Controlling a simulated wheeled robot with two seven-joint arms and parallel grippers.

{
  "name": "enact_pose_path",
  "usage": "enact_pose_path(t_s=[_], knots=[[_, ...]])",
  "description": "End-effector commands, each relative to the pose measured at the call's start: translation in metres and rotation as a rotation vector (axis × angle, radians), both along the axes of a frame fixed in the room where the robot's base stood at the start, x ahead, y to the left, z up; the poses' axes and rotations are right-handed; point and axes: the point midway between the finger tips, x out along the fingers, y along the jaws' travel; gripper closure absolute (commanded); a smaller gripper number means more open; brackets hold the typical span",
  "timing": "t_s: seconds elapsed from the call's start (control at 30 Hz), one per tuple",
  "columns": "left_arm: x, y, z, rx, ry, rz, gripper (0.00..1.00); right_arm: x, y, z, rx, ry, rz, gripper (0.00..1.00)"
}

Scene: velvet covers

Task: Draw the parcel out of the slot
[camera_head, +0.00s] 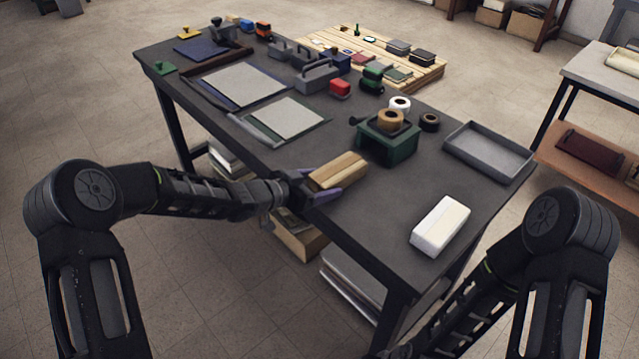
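The parcel, a tan block with a paler band (340,170), is at the table's front edge in the head view. My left gripper (314,187) is at its left end, with a purple-grey finger along its near side; the far finger is mostly hidden. The gripper appears shut on the parcel. The green box with a dark front opening (388,146), which looks like the slot, stands behind and to the right. The parcel is outside this opening, with a gap of bare table between them. My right arm shows at lower right; its gripper is out of view.
Tape rolls (390,119) sit on and beside the green box. A grey tray (487,150) and a white block (440,226) are on the dark table (385,215) at right. Grey sheets (285,118) and a red item (340,88) lie behind.

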Motion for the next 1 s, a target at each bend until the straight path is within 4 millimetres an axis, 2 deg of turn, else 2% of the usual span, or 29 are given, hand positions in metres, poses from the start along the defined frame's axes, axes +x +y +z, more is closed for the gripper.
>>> enact_pose_path(t_s=[0.17,0.53,1.0], knots=[[0.0,0.0,0.0,0.0,0.0,0.0,0.11,0.0,0.0,0.0,0.0,0.0,0.0,0.64],[-0.004,0.004,0.002,0.0,0.0,0.0,0.11,0.0,0.0,0.0,0.0,0.0,0.0,0.64],[-0.046,0.046,0.027,0.001,-0.001,0.001,0.11,0.0,0.0,0.001,0.0,0.0,0.0,0.64]])
